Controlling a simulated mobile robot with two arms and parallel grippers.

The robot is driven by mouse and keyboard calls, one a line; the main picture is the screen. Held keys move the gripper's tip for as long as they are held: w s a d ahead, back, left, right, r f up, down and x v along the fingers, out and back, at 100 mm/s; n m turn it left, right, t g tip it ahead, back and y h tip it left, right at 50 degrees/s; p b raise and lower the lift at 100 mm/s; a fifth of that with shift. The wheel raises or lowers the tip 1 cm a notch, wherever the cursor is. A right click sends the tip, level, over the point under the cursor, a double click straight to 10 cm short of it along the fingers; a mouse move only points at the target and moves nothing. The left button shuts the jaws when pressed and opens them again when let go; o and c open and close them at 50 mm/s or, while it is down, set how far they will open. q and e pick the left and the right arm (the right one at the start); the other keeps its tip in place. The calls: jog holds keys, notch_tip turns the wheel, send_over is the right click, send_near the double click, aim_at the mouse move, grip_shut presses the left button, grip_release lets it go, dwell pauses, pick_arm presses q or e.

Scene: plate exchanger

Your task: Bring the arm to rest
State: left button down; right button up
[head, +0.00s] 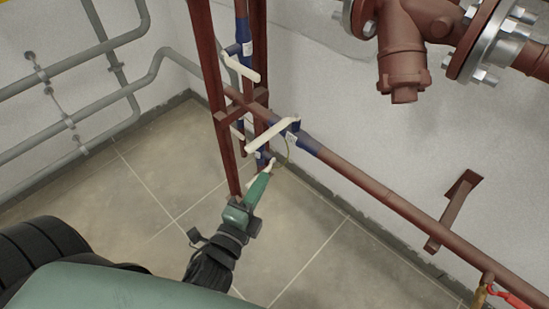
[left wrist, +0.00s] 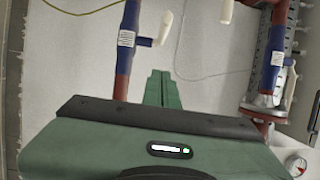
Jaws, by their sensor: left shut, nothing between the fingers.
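My left gripper (head: 268,168) is green, with a black wrist behind it. It reaches up from the lower middle of the head view, and its tips overlap the pipework near a blue valve (head: 292,138) with a cream lever (head: 272,134). I cannot tell whether they touch. In the left wrist view the two green fingers (left wrist: 159,76) lie together, shut and empty, between two pipes with blue valves. My right gripper is in neither view.
A red-brown pipe (head: 385,194) runs along the wall to the lower right. A red-brown upright frame (head: 208,75) stands left of the valves. Grey pipes (head: 90,110) line the left wall. A large flanged fitting (head: 405,60) hangs upper right. Tiled floor (head: 150,190) is clear at left.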

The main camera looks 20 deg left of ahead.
pick_arm(q)
jog(key=shift+s, duration=0.15)
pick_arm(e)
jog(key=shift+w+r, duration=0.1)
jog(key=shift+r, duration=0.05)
